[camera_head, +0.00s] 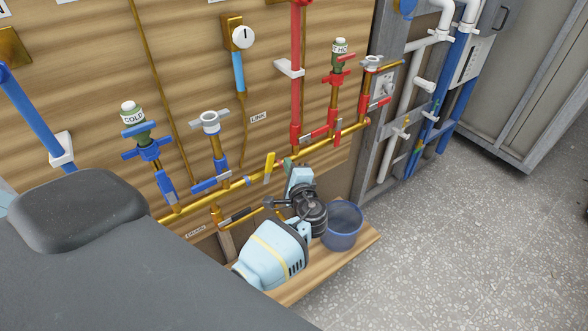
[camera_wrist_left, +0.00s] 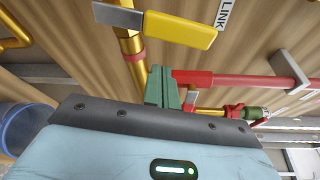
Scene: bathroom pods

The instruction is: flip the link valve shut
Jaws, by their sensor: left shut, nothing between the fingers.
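The link valve's yellow lever (camera_head: 269,167) stands roughly upright, crosswise to the brass pipe (camera_head: 235,190), below the LINK label (camera_head: 258,117). In the left wrist view the yellow lever (camera_wrist_left: 182,29) also lies across the brass pipe (camera_wrist_left: 131,45), near the top. My left gripper (camera_head: 288,163) is just right of the lever, its greenish fingers shut and empty. In the left wrist view the shut fingers (camera_wrist_left: 162,88) are below the lever, with a visible gap between them and its yellow grip. My right gripper is not in view.
Blue cold-side valves (camera_head: 212,180) stand to the left and red hot-side valves (camera_head: 325,132) to the right. A drain lever (camera_head: 238,216) is below the pipe. A blue bucket (camera_head: 342,227) sits on the wooden ledge (camera_head: 330,262). The speckled floor at right is clear.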

